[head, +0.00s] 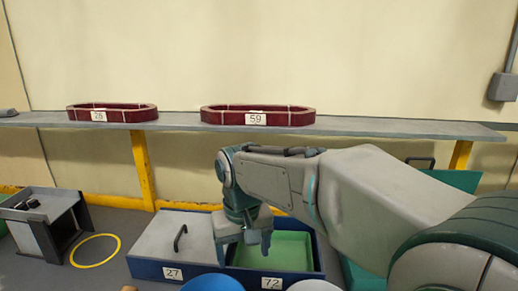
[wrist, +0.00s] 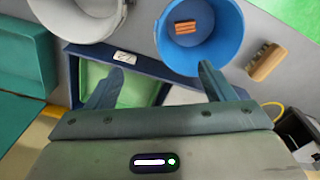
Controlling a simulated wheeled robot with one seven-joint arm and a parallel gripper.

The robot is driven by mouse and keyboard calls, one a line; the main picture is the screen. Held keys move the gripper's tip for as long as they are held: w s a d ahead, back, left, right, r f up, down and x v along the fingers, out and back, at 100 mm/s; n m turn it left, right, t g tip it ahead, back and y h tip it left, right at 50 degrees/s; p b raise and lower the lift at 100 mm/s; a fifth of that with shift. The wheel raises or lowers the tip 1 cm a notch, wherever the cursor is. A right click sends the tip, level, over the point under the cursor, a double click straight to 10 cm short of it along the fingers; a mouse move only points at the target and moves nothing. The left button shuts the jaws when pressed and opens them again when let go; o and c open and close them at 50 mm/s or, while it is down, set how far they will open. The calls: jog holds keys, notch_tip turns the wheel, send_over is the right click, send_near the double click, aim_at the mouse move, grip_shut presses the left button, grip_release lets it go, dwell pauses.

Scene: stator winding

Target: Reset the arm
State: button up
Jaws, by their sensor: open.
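My arm reaches in from the right in the head view and bends down at the middle. My gripper (head: 258,243) hangs over the blue two-part bin (head: 200,268). In the wrist view my gripper (wrist: 161,72) is open, its fingers spread wide with nothing between them. The bin's green compartment (head: 275,250) is uncovered and looks empty where it shows. Its other compartment has a grey lid (head: 165,240) with a dark handle. The wrist view also shows the green compartment (wrist: 95,76) behind the left finger. My arm hides part of the bin.
Two dark red coils, labelled 25 (head: 112,113) and 59 (head: 257,116), rest on the grey shelf (head: 370,127). A blue bucket (wrist: 228,40) holds a brown block (wrist: 186,27). A white bucket (wrist: 80,27) is beside it. Another brown block (wrist: 267,61) and a yellow ring (head: 95,235) are on the floor.

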jog(key=s+d+f+m+t, duration=0.1)
jog(key=s+d+f+m, duration=0.1)
jog(key=s+d, duration=0.4)
jog(key=s+d+f+m+t, duration=0.1)
jog(key=s+d, duration=0.5)
jog(key=d, duration=0.7)
jog(key=shift+s+f+m+t, duration=0.3)
jog(key=shift+f+m, duration=0.2)
jog(key=shift+f, duration=0.4)
